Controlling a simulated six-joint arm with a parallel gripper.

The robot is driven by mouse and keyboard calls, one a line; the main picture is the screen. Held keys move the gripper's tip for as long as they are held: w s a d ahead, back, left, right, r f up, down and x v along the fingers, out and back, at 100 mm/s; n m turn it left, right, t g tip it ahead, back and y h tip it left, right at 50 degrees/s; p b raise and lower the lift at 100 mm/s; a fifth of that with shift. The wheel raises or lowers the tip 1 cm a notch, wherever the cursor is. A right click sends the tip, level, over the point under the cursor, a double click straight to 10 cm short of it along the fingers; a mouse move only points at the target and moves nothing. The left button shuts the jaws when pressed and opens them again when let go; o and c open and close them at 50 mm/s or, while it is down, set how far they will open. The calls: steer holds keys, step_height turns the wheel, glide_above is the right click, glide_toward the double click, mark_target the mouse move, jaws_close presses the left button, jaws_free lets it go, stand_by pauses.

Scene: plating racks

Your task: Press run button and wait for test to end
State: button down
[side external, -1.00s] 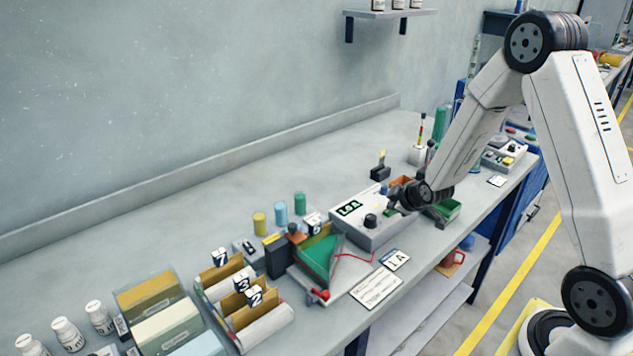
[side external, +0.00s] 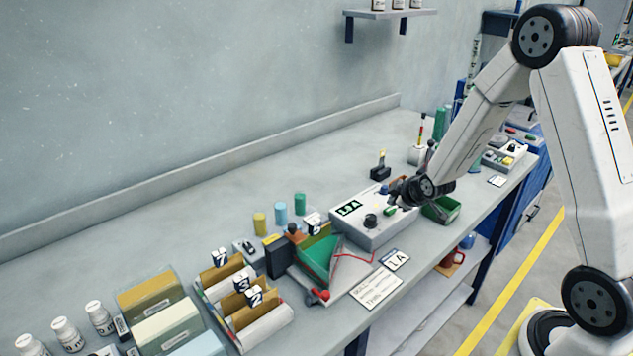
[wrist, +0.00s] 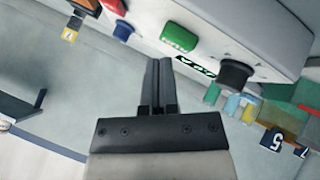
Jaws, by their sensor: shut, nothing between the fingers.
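The grey control box (side external: 375,228) stands on the bench. It has a lit green display (side external: 348,208), a black knob (side external: 371,221) and a green button (side external: 390,211). The wrist view shows the green button (wrist: 180,37) with pale lettering too small to read, beside the knob (wrist: 236,73). My gripper (wrist: 157,66) is shut and empty, its fingertips apart from the button. In the side view my gripper (side external: 397,197) is just above and behind the button. The display digits are too small to read surely. A red wire (side external: 355,256) runs to a wedge-shaped green cell (side external: 319,262).
A card marked 1A (side external: 396,260) and a text card (side external: 376,289) lie in front of the box. A green bin (side external: 441,211) stands to its right. Numbered racks (side external: 245,300) and white bottles (side external: 66,333) are at the left.

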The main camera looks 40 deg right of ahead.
mark_target(392, 211)
steer(key=shift+r, duration=0.2)
stand_by(0.3)
steer(key=shift+r, duration=2.45)
steer(key=s+a+m+g+y, duration=0.2)
steer(key=s+a+m+g, duration=0.3)
steer(key=s+a, duration=1.1)
steer(key=shift+a+g+y, duration=0.35)
steer(key=shift+g+y, duration=0.05)
steer(key=shift+g, duration=0.2)
